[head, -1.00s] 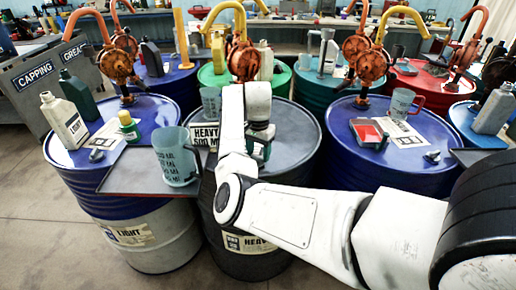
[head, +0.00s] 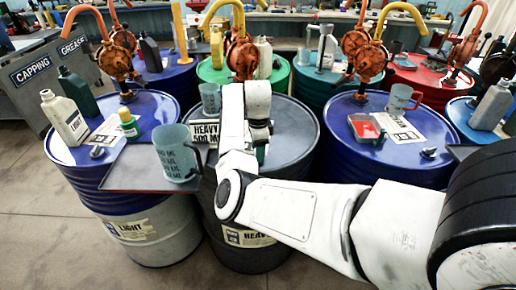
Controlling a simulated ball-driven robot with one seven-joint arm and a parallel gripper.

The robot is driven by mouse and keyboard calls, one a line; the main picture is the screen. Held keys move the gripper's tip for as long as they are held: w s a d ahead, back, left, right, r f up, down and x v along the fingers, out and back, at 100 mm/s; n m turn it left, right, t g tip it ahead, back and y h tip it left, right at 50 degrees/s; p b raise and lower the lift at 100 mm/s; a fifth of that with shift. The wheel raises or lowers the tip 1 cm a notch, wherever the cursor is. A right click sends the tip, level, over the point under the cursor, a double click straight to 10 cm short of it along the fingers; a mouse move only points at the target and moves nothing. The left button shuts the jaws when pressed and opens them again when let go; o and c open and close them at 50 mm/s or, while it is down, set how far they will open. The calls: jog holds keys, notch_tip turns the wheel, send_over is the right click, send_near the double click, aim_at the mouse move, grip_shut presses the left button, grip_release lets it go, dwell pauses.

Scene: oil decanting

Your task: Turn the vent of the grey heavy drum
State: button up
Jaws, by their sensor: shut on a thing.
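The grey heavy drum (head: 293,138) stands in the middle of the front row, its top partly covered by my arm. A label on its lower side (head: 247,238) reads HEAVY. My gripper (head: 261,152) points down at the front part of the drum's top, just right of my white forearm. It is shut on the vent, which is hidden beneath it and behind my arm. The fingertips are mostly hidden too.
A measuring jug (head: 177,153) stands on a dark tray (head: 128,178) left of the grey drum. A smaller jug (head: 210,98) and a HEAVY 500 ML card (head: 206,133) are on the drum. Blue drums (head: 400,160) stand on both sides, with orange pumps (head: 243,57) behind.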

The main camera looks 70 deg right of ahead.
jog(key=shift+m, duration=0.6)
jog(key=o, duration=1)
jog(key=shift+o, duration=0.2)
notch_tip(320, 180, up, 11)
jog(key=b, duration=0.1)
jog(key=shift+f, duration=0.1)
